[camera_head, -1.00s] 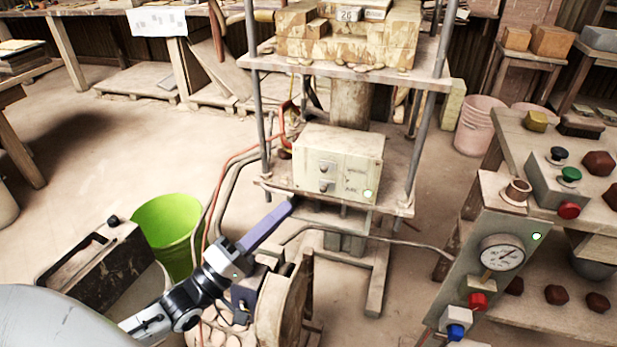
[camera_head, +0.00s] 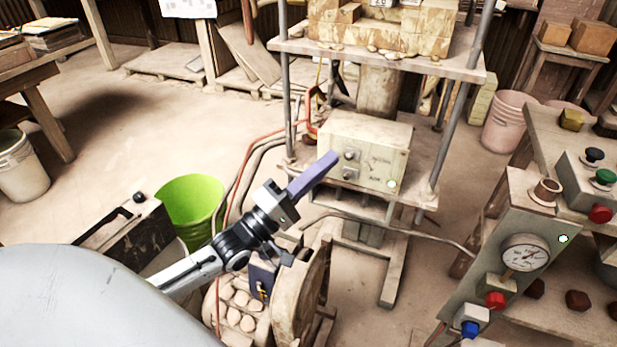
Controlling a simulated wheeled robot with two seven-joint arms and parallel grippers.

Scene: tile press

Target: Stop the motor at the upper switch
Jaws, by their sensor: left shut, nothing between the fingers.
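A beige switch box (camera_head: 385,140) stands on the lower shelf of the press frame. Its front has an upper switch (camera_head: 351,155) and a lower switch (camera_head: 350,172) on the left, faint lettering beside them, and a pale lit lamp (camera_head: 391,184) at the lower right. My left gripper (camera_head: 331,158), with purple fingers, is shut and empty. Its tips are in front of the box's left edge, just left of the upper switch in the picture. I cannot tell whether they touch the box. My right gripper is not in view.
A round motor-like drum (camera_head: 305,295) sits below my left wrist. A green bucket (camera_head: 190,205) stands at left. A panel with a gauge (camera_head: 525,253), red button (camera_head: 495,300) and blue button (camera_head: 469,328) stands at right. Hoses (camera_head: 243,180) run left of the press.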

